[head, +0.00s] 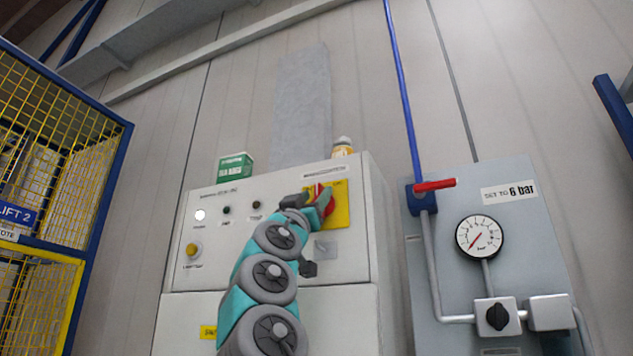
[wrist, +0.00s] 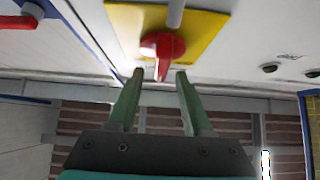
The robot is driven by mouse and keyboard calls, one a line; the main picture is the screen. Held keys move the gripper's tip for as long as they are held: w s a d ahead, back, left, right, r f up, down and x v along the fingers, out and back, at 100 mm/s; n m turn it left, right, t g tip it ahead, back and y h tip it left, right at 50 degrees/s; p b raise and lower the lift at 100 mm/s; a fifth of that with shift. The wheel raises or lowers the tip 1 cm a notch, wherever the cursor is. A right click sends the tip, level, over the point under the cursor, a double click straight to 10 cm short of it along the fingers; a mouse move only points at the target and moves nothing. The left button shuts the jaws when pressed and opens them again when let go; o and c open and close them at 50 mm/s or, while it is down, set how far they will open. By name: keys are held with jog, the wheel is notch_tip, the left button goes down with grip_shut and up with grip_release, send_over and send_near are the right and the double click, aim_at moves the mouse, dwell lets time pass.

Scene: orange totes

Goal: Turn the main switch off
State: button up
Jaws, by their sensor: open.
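The main switch is a red rotary handle (wrist: 163,48) on a yellow plate (wrist: 207,27), seen at the top of the wrist view. In the head view the yellow plate (head: 341,213) is on the upper right of a pale control cabinet (head: 345,270), and the red handle is partly hidden by my gripper (head: 318,199). My gripper also shows in the wrist view (wrist: 159,76), its two green fingers open and apart. The tip of the handle is near the gap between the fingertips. I cannot tell whether they touch it.
A lit white lamp (head: 200,215), small dark buttons and a yellow knob (head: 193,249) are on the cabinet's left. A grey panel to the right carries a red lever (head: 434,185), a pressure gauge (head: 479,236) and a black knob (head: 497,317). A yellow mesh cage (head: 60,130) stands left.

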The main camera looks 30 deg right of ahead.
jog(key=shift+p+x, duration=0.45)
jog(key=shift+x, duration=0.5)
grip_shut()
